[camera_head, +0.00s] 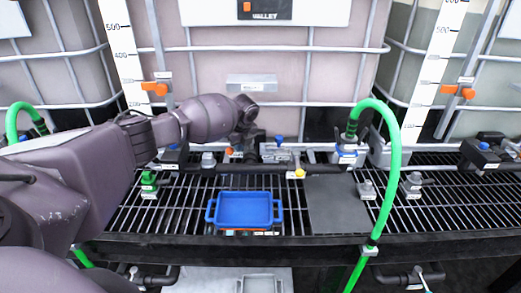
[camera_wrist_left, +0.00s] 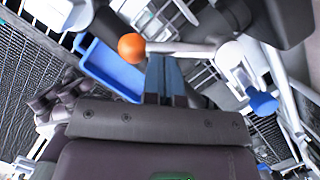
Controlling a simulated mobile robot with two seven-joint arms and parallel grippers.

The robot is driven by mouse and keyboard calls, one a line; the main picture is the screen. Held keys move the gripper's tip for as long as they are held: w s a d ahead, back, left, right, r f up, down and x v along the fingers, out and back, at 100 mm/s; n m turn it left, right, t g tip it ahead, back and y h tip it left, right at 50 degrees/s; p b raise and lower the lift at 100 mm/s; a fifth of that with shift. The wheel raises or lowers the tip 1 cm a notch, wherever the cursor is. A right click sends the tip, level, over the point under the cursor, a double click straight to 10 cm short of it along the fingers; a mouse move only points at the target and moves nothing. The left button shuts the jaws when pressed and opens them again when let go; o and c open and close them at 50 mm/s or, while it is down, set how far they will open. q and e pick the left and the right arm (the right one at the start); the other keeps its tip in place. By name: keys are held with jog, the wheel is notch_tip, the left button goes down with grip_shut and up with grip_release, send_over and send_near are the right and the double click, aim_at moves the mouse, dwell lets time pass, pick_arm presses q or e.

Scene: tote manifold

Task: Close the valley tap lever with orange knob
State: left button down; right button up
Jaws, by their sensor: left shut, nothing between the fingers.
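The orange knob (camera_wrist_left: 131,47) is on the end of a pale tap lever (camera_wrist_left: 185,47) in the left wrist view. The lever runs right to a whitish pivot (camera_wrist_left: 231,52). The left gripper (camera_wrist_left: 166,75) is shut and empty, its fingertips close to the lever, between knob and pivot; I cannot tell whether they touch. In the head view the orange knob (camera_head: 229,152) is small and partly hidden by my left gripper (camera_head: 243,148). The VALLEY sign (camera_head: 265,12) is on the middle tote above. My right gripper is out of view.
A blue-knobbed tap (camera_head: 279,140) and a yellow knob (camera_head: 300,174) are right of the gripper. A blue tray (camera_head: 245,228) sits on the black grating (camera_head: 155,215). A green hose (camera_head: 394,160) arches at the right. The tote's metal cage (camera_head: 308,75) stands behind.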

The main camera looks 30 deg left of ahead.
pick_arm(q)
jog(key=shift+a+f+m, duration=0.1)
jog(key=shift+a+m, duration=0.6)
jog(key=shift+m, duration=0.2)
jog(key=shift+w+a+m+t+h+b, duration=0.25)
jog(key=shift+w+a+m+b, duration=0.1)
jog(key=shift+a+m, duration=0.35)
jog(key=shift+w+a+m+t+h+b, duration=0.15)
jog(key=shift+w+a+m+t+b, duration=0.15)
jog(key=shift+a+m, duration=0.35)
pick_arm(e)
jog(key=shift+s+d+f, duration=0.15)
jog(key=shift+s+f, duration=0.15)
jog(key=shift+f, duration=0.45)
pick_arm(q)
jog(key=shift+a, duration=0.1)
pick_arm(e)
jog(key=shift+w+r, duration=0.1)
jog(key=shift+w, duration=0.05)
